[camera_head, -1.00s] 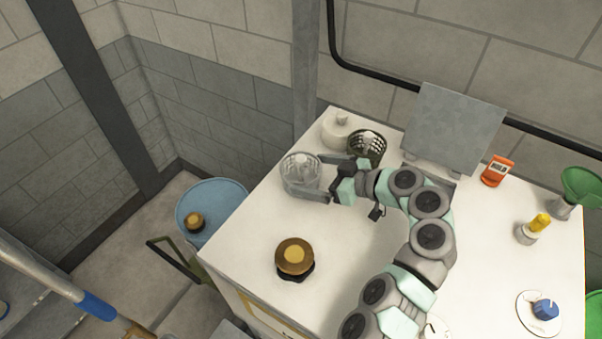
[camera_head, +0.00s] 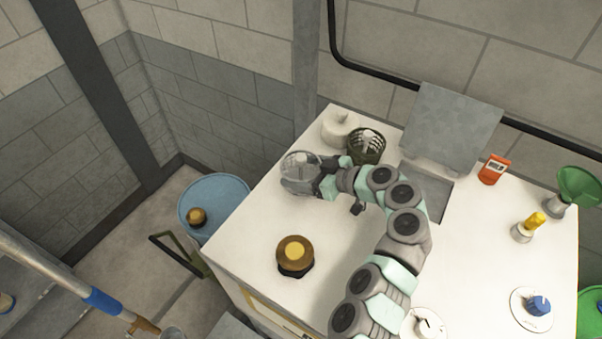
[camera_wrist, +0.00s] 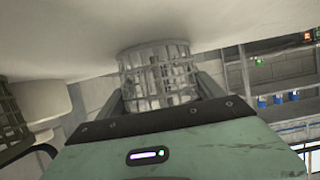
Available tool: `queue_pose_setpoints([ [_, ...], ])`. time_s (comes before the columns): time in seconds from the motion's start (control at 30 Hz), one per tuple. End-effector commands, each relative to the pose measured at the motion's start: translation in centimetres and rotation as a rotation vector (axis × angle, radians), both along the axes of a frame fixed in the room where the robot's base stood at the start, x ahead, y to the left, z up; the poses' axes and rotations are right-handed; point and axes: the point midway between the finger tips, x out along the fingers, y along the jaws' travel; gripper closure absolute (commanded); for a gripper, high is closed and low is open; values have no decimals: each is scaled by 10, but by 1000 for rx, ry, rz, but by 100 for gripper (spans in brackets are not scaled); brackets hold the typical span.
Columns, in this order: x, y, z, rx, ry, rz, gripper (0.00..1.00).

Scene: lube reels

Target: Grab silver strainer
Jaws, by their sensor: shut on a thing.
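The silver strainer (camera_head: 298,181), a round mesh basket, stands on the white tabletop near its left edge in the head view. My gripper (camera_head: 316,176) reaches it from the right and is shut on it. In the wrist view the strainer (camera_wrist: 157,76) sits between the two fingers of my gripper (camera_wrist: 160,92), one on each side. Its top or bottom end meets the white surface in that view; I cannot tell whether there is a small gap.
A dark olive strainer (camera_head: 365,147) and a white round cap (camera_head: 337,127) stand just behind. A brown and gold cap (camera_head: 295,255) is on the front of the white table (camera_head: 250,242). A raised grey lid (camera_head: 452,125) stands at the back, beside an opening. A blue drum (camera_head: 221,189) is left.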

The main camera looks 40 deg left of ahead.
Motion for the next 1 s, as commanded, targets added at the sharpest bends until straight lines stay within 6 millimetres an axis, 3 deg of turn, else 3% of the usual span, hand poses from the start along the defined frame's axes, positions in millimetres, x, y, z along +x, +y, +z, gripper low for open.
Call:
queue_pose_setpoints([
  [0.43,0,0,0,0,0,0,67],
  [0.77,0,0,4,0,0,0,67],
  [0.87,0,0,11,0,-2,2,67],
  [1.0,2,0,36,2,-10,-2,67],
])
